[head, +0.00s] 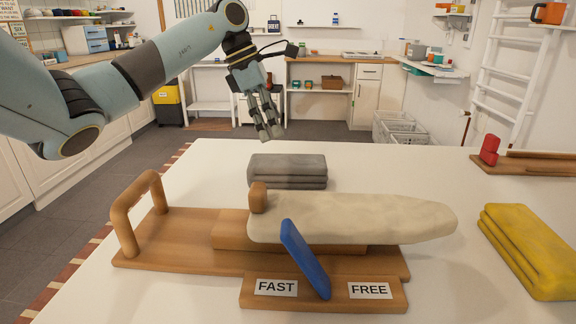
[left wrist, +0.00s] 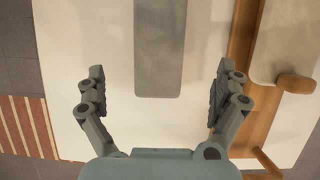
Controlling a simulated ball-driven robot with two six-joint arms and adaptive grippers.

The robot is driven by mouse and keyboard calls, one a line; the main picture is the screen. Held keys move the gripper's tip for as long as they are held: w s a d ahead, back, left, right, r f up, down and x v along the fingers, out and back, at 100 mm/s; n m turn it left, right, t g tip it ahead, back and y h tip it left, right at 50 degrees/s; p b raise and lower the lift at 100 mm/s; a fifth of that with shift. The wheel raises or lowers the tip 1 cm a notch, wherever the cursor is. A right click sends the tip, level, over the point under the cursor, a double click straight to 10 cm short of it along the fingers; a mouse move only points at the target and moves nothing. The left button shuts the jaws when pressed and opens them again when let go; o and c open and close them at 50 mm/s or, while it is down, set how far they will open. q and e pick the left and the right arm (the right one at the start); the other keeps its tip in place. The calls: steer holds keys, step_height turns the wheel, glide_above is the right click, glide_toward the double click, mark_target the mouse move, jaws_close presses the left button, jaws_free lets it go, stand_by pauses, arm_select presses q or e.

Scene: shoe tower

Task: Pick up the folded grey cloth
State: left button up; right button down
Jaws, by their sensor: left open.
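The folded grey cloth (head: 287,171) lies on the white table behind the wooden board, in a flat stack of layers. In the left wrist view the grey cloth (left wrist: 160,48) runs down from the top edge, between the lines of the two fingers and beyond their tips. My left gripper (head: 270,133) is above the far part of the table, a little left of and higher than the cloth, pointing down. My right gripper is not in view.
A wooden board (head: 180,240) with a handle, a cream padded piece (head: 350,217) and a blue lever (head: 305,258) stands in front of the cloth. FAST and FREE labels are on its front. A folded yellow cloth (head: 530,250) lies at right.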

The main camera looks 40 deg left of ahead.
mark_target(287, 160)
arm_select(q)
steer(key=x, duration=0.4)
steer(key=shift+f, duration=0.15)
steer(key=x, duration=0.3)
steer(key=b+x, duration=0.1)
steer(key=x, duration=0.1)
steer(key=shift+a+f, duration=0.15)
steer(key=shift+f, duration=0.3)
steer(key=c, duration=1.2)
